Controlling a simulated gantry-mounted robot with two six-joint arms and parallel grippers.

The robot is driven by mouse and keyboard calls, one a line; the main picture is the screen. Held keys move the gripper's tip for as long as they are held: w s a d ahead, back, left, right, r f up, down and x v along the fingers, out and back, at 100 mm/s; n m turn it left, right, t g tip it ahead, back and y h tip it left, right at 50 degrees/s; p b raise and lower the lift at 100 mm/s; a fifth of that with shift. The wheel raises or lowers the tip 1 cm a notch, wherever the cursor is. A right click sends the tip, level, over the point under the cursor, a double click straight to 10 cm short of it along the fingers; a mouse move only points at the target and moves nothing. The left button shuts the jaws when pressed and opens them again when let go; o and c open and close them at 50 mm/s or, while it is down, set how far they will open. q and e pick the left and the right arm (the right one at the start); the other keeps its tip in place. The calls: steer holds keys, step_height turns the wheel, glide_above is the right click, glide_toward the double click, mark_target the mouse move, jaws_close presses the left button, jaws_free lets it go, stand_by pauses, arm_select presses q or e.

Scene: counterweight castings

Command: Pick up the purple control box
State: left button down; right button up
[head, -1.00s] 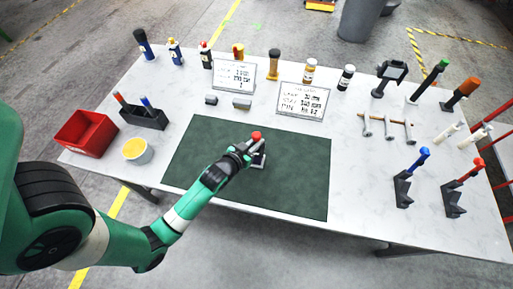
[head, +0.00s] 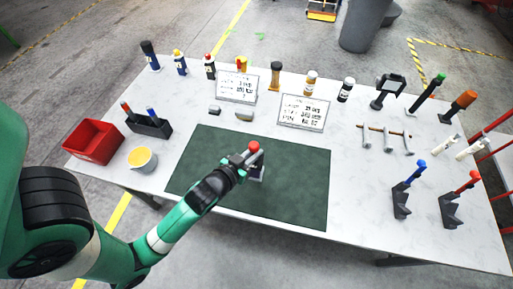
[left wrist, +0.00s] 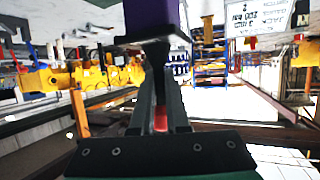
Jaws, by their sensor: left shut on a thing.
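The purple control box (left wrist: 150,14) shows at the top of the left wrist view, with a dark plate at its edge. In the head view it is a small dark box (head: 258,174) with a red knob (head: 254,146) on top, at the mat's upper middle. My left gripper (head: 243,161) reaches it from the lower left and is shut on it, between the knob and the body. In the left wrist view a bit of red shows between the fingers (left wrist: 160,105). I cannot tell whether the box touches the mat. My right gripper is not in view.
The dark green mat (head: 295,195) is otherwise bare. Bottles and two sign cards (head: 303,112) line the back. Tools and two black stands (head: 452,208) are at the right.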

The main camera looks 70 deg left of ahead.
arm_select(q)
steer(key=s+d+r+p, duration=0.3)
steer(key=s+d+p, duration=0.1)
steer(key=d, duration=0.2)
steer(key=shift+s+d+r, duration=0.25)
steer(key=shift+s+d, duration=0.05)
steer(key=shift+s, duration=0.05)
steer(key=shift+r, duration=0.1)
